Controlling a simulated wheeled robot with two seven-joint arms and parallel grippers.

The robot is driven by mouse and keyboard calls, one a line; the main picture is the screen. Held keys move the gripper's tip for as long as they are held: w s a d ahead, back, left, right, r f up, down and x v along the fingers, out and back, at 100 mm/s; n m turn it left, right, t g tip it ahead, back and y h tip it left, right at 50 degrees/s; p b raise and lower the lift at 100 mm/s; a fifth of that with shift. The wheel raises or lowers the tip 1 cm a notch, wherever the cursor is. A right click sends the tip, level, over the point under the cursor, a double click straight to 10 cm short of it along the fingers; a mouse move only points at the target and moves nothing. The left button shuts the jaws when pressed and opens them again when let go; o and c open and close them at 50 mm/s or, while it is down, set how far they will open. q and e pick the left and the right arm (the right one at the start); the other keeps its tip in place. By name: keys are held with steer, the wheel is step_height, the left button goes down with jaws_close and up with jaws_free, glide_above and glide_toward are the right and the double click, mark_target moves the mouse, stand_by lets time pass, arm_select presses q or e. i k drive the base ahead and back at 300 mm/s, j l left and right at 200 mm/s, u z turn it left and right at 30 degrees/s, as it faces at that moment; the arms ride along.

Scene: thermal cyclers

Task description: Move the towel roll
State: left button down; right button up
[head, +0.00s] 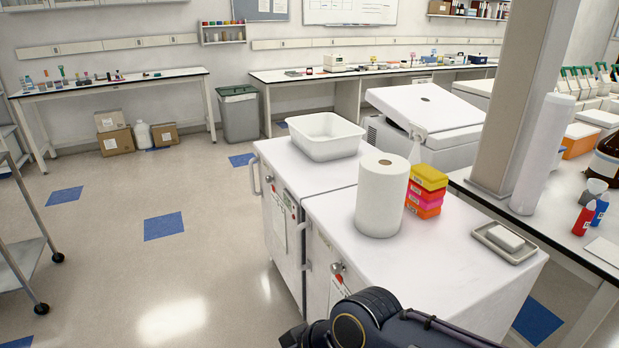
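The towel roll (381,196) is a white paper cylinder with a hole in its top. It stands upright on the white top of a cabinet (462,262), near the cabinet's left edge. A dark arm link of mine comes in at the bottom of the head view, in front of the cabinet. No fingers show on it, and nothing is seen touching the roll. Neither my left nor my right gripper is in view.
Stacked coloured boxes (427,190) stand just right of the roll. A white tub (326,136) sits behind it on the adjoining cabinet. A small tray (504,242) lies at the right, near a pillar (511,110). The cabinet top's front is clear. A cart (25,255) stands left.

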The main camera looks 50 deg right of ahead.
mark_target(384, 177)
steer(key=i+z, duration=0.75)
steer(key=i, duration=0.25)
steer(key=i+j+z, duration=0.4)
steer(key=i+l+z, duration=0.1)
steer(key=z, duration=0.4)
steer(key=i+z, duration=0.25)
steer(key=z, duration=0.25)
steer(key=i+j+z, duration=0.1)
steer(key=z, duration=0.4)
steer(key=i+j+z, duration=0.15)
steer(key=z, duration=0.35)
steer(key=i+j+z, duration=0.15)
steer(key=i+z, duration=0.3)
steer(key=k, duration=0.1)
